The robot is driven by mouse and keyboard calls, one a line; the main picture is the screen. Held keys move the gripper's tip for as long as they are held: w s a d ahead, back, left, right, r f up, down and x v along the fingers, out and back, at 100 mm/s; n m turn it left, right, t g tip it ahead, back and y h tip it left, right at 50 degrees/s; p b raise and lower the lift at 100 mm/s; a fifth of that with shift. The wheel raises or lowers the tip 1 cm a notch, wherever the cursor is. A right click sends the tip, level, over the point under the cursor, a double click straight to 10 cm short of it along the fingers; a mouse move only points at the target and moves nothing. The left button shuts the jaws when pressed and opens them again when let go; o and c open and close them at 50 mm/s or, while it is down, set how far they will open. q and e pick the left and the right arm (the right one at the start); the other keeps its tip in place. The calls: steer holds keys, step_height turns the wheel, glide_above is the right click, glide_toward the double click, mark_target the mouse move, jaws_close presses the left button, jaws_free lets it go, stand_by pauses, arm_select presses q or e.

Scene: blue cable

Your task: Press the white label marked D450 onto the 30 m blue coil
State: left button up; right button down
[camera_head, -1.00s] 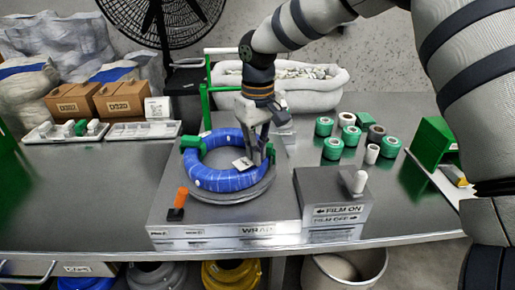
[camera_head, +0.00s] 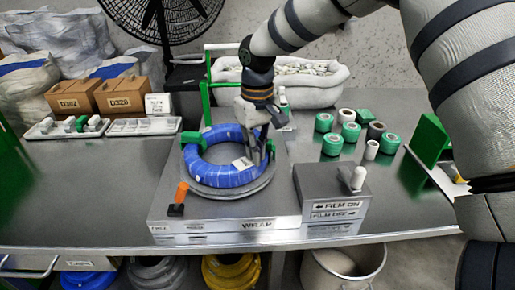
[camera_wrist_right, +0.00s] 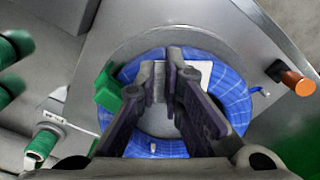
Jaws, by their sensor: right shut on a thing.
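The blue coil (camera_head: 225,177) lies flat on the round plate of the wrapping station, and it also shows in the right wrist view (camera_wrist_right: 235,103). The white label (camera_head: 243,164) is at the coil's inner right side; its print is too small to read. My right gripper (camera_head: 262,156) points down at the coil's right part, its fingers shut on the white label. In the right wrist view the label (camera_wrist_right: 204,72) shows at the fingertips (camera_wrist_right: 168,72), over the blue band, partly hidden by a finger. I cannot tell whether it touches the coil. My left gripper is out of view.
Green clamps (camera_head: 193,139) stand by the coil. An orange-topped post (camera_head: 181,194) and the film switch box (camera_head: 333,193) stand at the front. Several green and dark rolls (camera_head: 332,144) lie to the right. Trays (camera_head: 143,127) and boxes (camera_head: 123,95) stand at the back left.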

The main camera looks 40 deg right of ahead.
steer(key=shift+f, duration=0.2)
stand_by(0.5)
steer(key=c, duration=2)
jaws_free()
steer(key=shift+c, duration=0.2)
steer(key=o, duration=0.6)
steer(key=shift+c, duration=0.2)
steer(key=shift+r+p, duration=0.55)
steer(key=shift+r, duration=3)
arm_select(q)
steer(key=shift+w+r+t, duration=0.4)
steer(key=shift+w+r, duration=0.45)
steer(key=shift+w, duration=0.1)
arm_select(e)
steer(key=shift+f, duration=0.1)
